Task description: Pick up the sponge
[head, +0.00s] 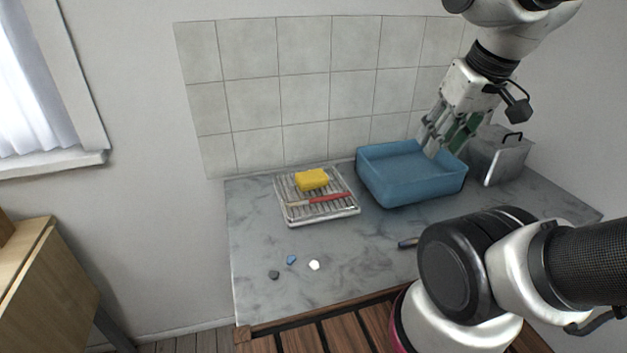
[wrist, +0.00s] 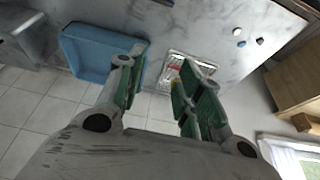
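The yellow sponge (head: 312,179) lies on a metal drying rack (head: 341,213) on the marble counter, near the tiled wall. A brush with a red handle (head: 327,198) lies on the same rack, in front of the sponge. My gripper (head: 431,143) is in the air above the blue basin, to the right of the rack and apart from the sponge. In the wrist view my gripper (wrist: 160,88) has its green-padded fingers wide apart with nothing between them. The rack also shows there, partly behind the right finger, and the sponge is mostly hidden.
A blue basin (head: 412,193) stands right of the rack. A grey metal box with a black handle (head: 503,163) is in the right back corner. Small stones, including a white one (head: 314,265), lie at the front left. A dark-blue handled object (head: 408,243) lies near my arm.

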